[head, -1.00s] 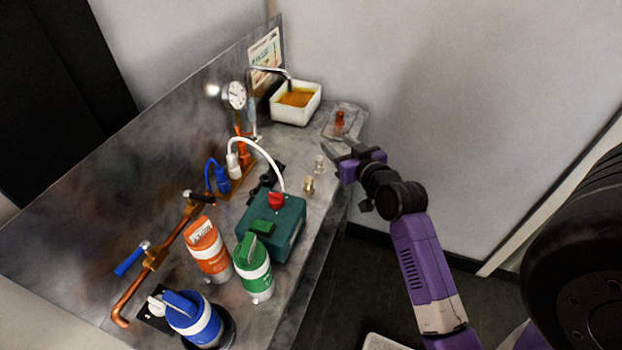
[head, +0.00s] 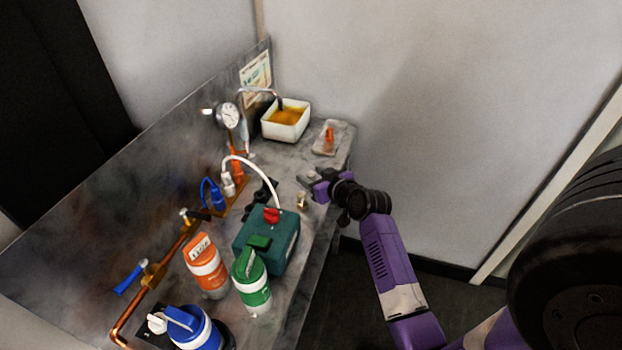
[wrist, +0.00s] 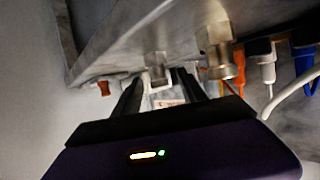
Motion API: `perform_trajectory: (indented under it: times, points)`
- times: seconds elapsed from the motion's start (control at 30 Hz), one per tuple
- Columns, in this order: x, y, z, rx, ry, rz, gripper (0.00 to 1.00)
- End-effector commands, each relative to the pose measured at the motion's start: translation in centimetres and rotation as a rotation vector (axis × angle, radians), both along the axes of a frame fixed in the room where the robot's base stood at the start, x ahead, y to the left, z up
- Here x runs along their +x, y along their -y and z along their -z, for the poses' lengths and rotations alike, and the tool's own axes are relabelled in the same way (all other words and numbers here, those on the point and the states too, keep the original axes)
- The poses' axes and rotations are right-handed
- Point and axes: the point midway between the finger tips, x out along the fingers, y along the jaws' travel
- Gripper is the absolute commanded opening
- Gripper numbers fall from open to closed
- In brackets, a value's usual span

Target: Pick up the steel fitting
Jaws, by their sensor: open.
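The steel fitting (wrist: 157,68) is a small grey piece in the wrist view. It shows between the two dark fingers of my gripper (wrist: 159,84), near their tips. The fingers are apart, and I cannot tell whether either touches it. In the head view my gripper (head: 309,180) is low over the right edge of the bench, and its fingers mostly hide the steel fitting. A brass-coloured fitting (head: 301,199) stands close by, and it also shows in the wrist view (wrist: 219,55), right of the fingers.
The metal bench (head: 318,225) holds a green box (head: 283,250), an orange bottle (head: 205,265), a green bottle (head: 251,282) and a blue one (head: 195,328). A white basin (head: 286,120) and a small tray with an orange part (head: 329,135) stand at the back.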

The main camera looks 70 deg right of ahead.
Motion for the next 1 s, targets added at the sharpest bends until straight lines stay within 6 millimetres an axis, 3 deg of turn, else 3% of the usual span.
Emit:
perform_trajectory:
  times: [0.37,0.6,1.0]
  points:
    - [0.72,0.51,0.41,0.001,-0.001,0.000,0.47]
    - [0.70,0.50,0.41,0.000,-0.001,0.001,0.00]
    - [0.72,0.52,0.14,-0.002,0.000,0.001,0.00]
